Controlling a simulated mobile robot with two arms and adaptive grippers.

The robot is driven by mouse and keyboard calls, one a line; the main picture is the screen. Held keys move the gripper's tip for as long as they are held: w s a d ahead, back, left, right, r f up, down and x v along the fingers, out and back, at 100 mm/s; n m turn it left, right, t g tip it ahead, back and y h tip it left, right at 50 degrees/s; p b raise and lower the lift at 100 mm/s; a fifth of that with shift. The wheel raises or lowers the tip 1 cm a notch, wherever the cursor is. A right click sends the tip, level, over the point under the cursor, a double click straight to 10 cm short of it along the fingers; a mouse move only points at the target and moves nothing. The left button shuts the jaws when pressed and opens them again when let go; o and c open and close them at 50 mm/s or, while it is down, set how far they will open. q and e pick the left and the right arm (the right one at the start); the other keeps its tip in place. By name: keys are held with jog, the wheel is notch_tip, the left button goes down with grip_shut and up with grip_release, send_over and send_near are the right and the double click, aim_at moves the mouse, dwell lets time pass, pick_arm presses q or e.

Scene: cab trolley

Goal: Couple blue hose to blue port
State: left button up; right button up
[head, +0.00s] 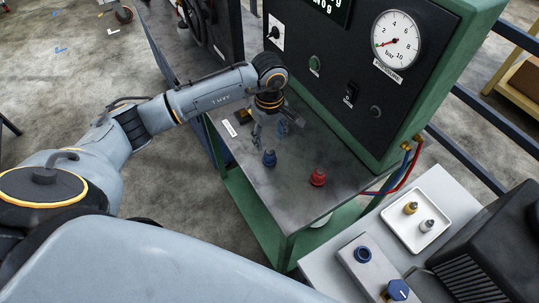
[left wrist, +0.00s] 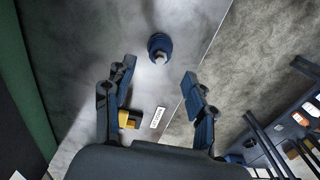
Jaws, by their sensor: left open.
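A blue coupling piece (head: 269,158) stands on the trolley's grey top; in the left wrist view the blue piece (left wrist: 160,45) lies just beyond the fingertips, between their lines. My left gripper (head: 272,133) is above the trolley top, open and empty, close to the blue piece and apart from it; its two fingers (left wrist: 158,73) are spread. A blue hose (head: 405,162) and a red hose (head: 415,165) hang from brass fittings at the panel's side. Their far ends are hidden. My right gripper is not in view.
A red coupling piece (head: 318,177) stands right of the blue one. A brass-coloured block (left wrist: 129,118) and white label (left wrist: 157,118) are near my left gripper. The gauge panel (head: 350,85) rises behind. A white tray (head: 418,240) holds two small fittings; a blue knob (head: 398,290) is nearby.

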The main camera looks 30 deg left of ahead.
aim_at(270, 149)
pick_arm(q)
notch_tip(270, 149, down, 6)
jog(key=b, duration=0.4)
jog(key=shift+f+b, duration=0.25)
jog(key=shift+b, duration=0.1)
jog(key=shift+f, duration=0.25)
jog(key=shift+r, duration=0.1)
jog(key=shift+b, duration=0.85)
jog(key=shift+c, duration=0.2)
grip_shut()
jog(key=shift+r, duration=0.15)
